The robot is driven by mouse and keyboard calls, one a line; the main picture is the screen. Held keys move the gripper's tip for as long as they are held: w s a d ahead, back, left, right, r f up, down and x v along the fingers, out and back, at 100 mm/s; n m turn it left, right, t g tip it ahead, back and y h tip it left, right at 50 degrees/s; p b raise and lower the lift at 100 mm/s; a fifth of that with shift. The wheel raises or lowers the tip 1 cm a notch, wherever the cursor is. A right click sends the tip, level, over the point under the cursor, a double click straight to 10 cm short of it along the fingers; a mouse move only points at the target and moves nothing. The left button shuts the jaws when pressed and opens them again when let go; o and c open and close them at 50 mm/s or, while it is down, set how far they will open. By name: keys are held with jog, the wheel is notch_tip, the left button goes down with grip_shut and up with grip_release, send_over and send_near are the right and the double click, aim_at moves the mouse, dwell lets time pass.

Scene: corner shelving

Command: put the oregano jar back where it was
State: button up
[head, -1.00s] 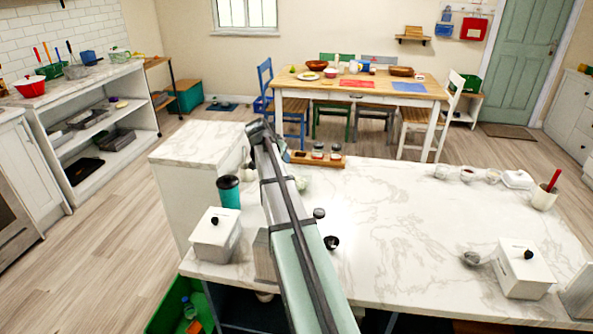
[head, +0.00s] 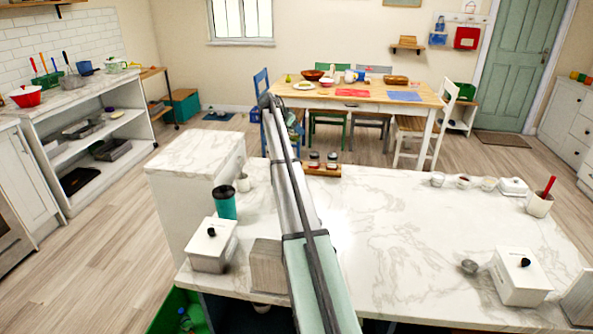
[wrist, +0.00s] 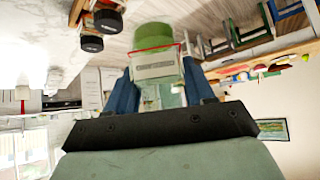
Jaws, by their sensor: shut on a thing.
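In the wrist view my gripper (wrist: 158,70) is shut on a clear jar with green contents, the oregano jar (wrist: 154,42). Its pale label is too blurred to read surely. A blue finger presses on each side. In the head view my arm hides most of the gripper (head: 297,130), which is beyond the counter's far edge in the picture. The wooden rack (head: 322,172) stands near that edge, just below and right of the gripper in the picture. It holds two dark-lidded jars (head: 314,159) (head: 332,160). Those lids also show in the wrist view (wrist: 107,20).
The marble counter (head: 400,230) is mostly clear right of my arm. A teal cup (head: 224,203), a white lidded canister (head: 211,246) and a grey block (head: 267,267) stand on its left. Small bowls and a white utensil cup (head: 539,205) line the right back. A dining table (head: 425,97) stands beyond.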

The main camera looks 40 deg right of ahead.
jog(key=shift+s+d+r+m+g, duration=0.1)
jog(key=shift+s+m+g, duration=0.3)
jog(key=shift+m+g, duration=0.25)
jog(key=shift+f+h, duration=0.25)
jog(key=shift+h, duration=0.05)
jog(key=shift+f, duration=4.8)
jog(key=shift+f, duration=0.55)
jog(key=o, duration=1.1)
jog(key=shift+o, duration=0.2)
jog(key=shift+r, duration=0.5)
jog(key=v, duration=1.2)
